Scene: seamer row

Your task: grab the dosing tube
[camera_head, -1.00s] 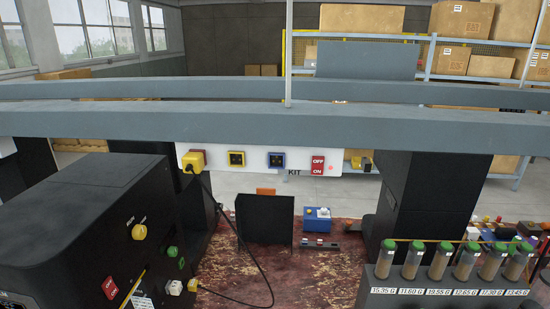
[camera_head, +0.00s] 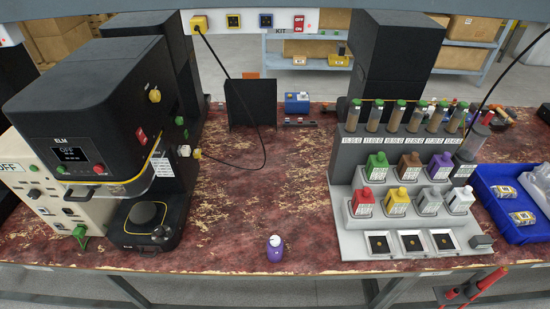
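Several green-capped tubes with brown contents stand upright in a row along the top of a dark grey rack (camera_head: 348,160); the leftmost tube (camera_head: 353,118) and the rightmost tube (camera_head: 456,121) mark its ends. White weight labels sit below them on the rack. I cannot tell which one is the dosing tube. Neither of my grippers is in view.
Colored bottles stand below the tubes, with three small trays (camera_head: 412,242) in front. A purple-bodied bottle (camera_head: 275,248) stands at the front edge. A black ELM machine (camera_head: 85,105) is left; a blue bin (camera_head: 497,203) is right. The middle table is mostly clear.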

